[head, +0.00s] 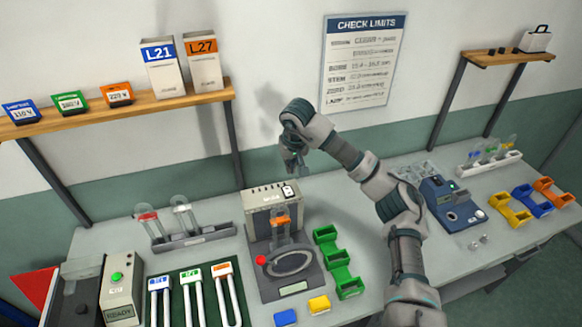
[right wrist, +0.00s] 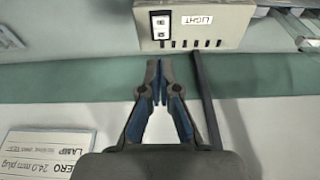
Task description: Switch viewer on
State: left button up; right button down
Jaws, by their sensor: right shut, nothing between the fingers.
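The viewer appears to be the pale box (head: 263,222) at the back of the table, with a slotted top and a small black-and-white switch (head: 289,191) at its top right. In the right wrist view the box (right wrist: 220,32) has a LIGHT label (right wrist: 193,21) beside the switch (right wrist: 160,26). My right gripper (head: 298,170) is shut and empty, above the box and apart from it. Its fingertips (right wrist: 159,88) point toward the switch side of the box. The frames do not clearly show whether the switch is on. My left gripper is out of view.
A dark stand (head: 291,270) with an orange-banded tube stands before the box. Green holders (head: 338,265) are to its right, a tube rack (head: 192,238) to its left. A shelf (head: 130,108) holds boxes. My right arm crosses over the table's right half.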

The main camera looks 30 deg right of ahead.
aim_at(290, 193)
jog(key=x, duration=0.3)
jog(key=p+x, duration=0.1)
jog(key=x, duration=0.2)
jog(key=s+x, duration=0.1)
jog(key=x, duration=0.2)
jog(key=shift+a+f+p, duration=0.15)
jog(key=shift+f+p, duration=0.15)
jog(key=shift+f, duration=0.55)
jog(key=shift+f+t+b, duration=0.3)
jog(key=shift+f+b, duration=0.25)
jog(key=shift+b, duration=0.3)
jog(key=shift+s+r+p, duration=0.2)
jog(key=shift+r+p, duration=0.1)
jog(key=shift+r, duration=0.05)
jog(key=shift+w+r+p, duration=0.35)
jog(key=shift+w+p, duration=0.1)
jog(key=shift+w, duration=0.35)
